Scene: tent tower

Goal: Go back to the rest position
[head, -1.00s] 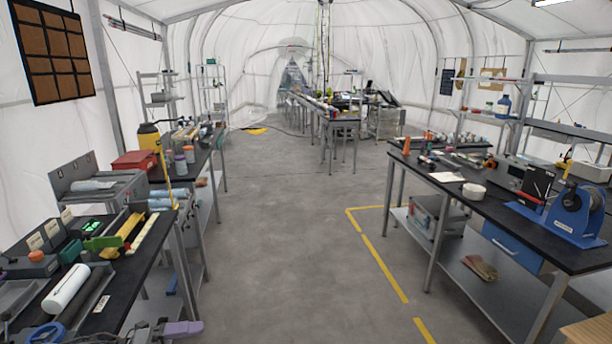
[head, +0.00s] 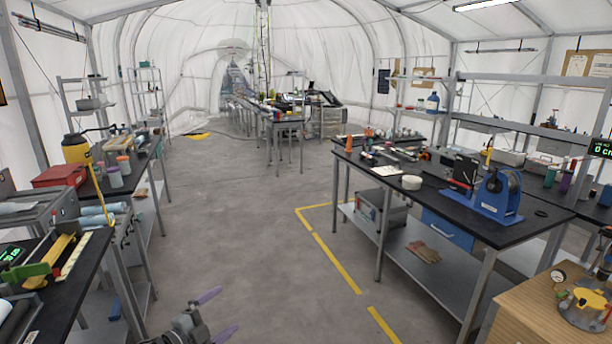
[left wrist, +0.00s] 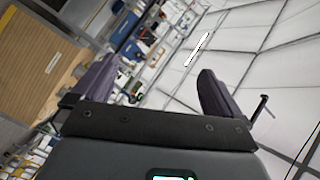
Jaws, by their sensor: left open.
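My left gripper (head: 216,314) shows at the bottom of the head view, over the bare grey floor between the benches. Its two purple fingers are spread apart with nothing between them. In the left wrist view the left gripper (left wrist: 150,90) is also open and empty, with a tilted view of shelves and white tent wall beyond it. My right gripper is not in the head view.
A black bench (head: 68,262) with tools stands at the left. Another black bench (head: 440,205) with a blue reel stand (head: 497,200) stands at the right. A wooden table (head: 520,322) is at the lower right. The middle floor (head: 235,215) is clear.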

